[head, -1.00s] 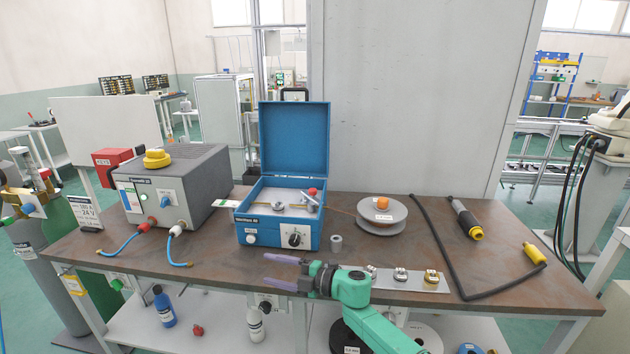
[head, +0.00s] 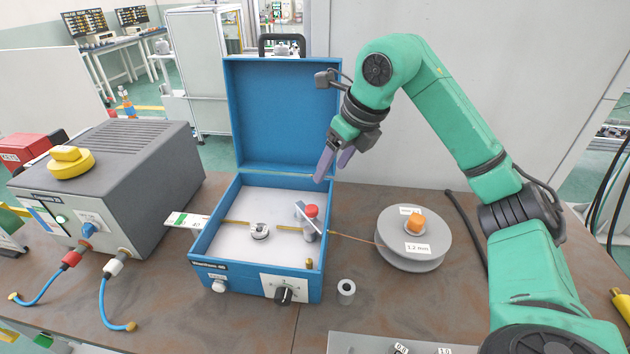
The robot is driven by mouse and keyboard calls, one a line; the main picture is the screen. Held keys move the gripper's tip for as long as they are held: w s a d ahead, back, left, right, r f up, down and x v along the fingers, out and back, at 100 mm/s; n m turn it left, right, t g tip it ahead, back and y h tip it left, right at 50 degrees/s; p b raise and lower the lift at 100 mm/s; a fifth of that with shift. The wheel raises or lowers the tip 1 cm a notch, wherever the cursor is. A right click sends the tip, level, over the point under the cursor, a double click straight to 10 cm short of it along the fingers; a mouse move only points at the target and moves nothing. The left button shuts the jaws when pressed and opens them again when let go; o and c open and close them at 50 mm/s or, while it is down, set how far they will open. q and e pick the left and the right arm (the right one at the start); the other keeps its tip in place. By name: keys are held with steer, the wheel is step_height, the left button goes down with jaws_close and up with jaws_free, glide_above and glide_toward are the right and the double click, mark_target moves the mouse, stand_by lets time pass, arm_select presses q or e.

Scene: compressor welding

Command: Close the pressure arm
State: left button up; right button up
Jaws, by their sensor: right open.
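The pressure arm (head: 304,218) is a small grey lever with a red knob (head: 311,211) inside the open blue wire feeder box (head: 205,240). It stands raised and tilted at the right side of the box, beside a yellowish wire line. A round metal feed roller (head: 259,231) sits to its left, uncovered. My right gripper (head: 332,172) is above the box's right rear side, fingers pointing down and to the left. It is open and empty, above and behind the red knob and apart from it. My left gripper is not in view.
The box's blue lid (head: 280,115) stands open behind. A wire spool (head: 412,240) lies right of the box, with a small metal cylinder (head: 346,291) in front of it. A grey power source (head: 120,190) with cables stands on the left.

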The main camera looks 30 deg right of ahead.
glide_toward(311, 207)
steer(key=p+x, duration=0.2)
steer(key=x, duration=0.5)
steer(key=shift+f, duration=0.35)
steer(key=shift+a+f, duration=0.2)
steer(key=shift+f, duration=0.15)
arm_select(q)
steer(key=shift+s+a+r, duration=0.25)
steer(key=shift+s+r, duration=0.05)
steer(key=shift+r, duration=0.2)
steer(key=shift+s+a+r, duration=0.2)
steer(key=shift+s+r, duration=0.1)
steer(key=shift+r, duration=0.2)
arm_select(e)
steer(key=shift+w, duration=0.1)
steer(key=shift+c, duration=0.3)
steer(key=shift+d, duration=0.1)
steer(key=c, duration=1)
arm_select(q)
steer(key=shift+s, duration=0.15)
arm_select(e)
jaws_close()
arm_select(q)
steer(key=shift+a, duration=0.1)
arm_select(e)
steer(key=shift+r, duration=0.1)
